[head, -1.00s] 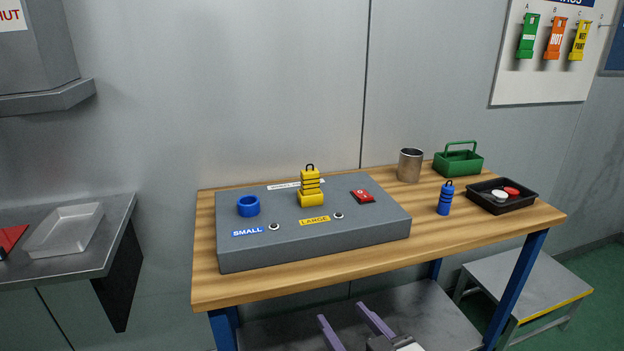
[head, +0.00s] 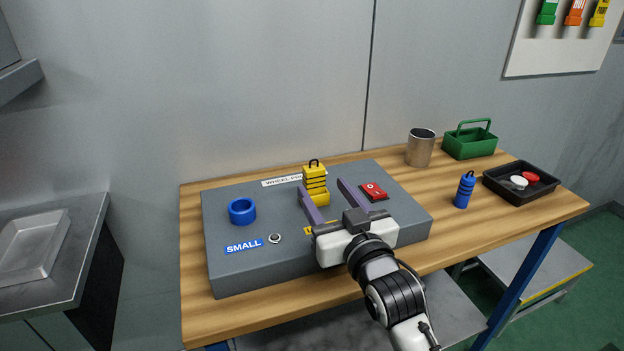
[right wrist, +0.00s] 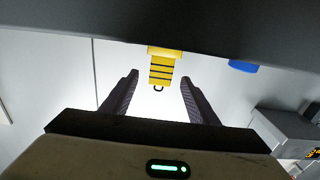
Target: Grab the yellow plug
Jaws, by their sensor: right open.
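The yellow plug (head: 315,180) stands upright in a yellow ring (head: 320,198) on the grey box (head: 225,262). It has dark bands and a small black loop on top. My right gripper (head: 328,190) is open, its two purple-grey fingers reaching toward the plug from the front, one on each side in the picture. In the right wrist view the plug (right wrist: 162,70) appears upside down, centred between and beyond the open fingertips (right wrist: 158,76). I see no contact. My left gripper is not in view.
On the box are a blue ring (head: 242,211) and a red switch (head: 374,191). The blue plug (head: 465,190), metal cup (head: 420,148), green caddy (head: 470,142) and black tray (head: 522,192) stand on the wooden table (head: 445,235) to the right. The wall is close behind.

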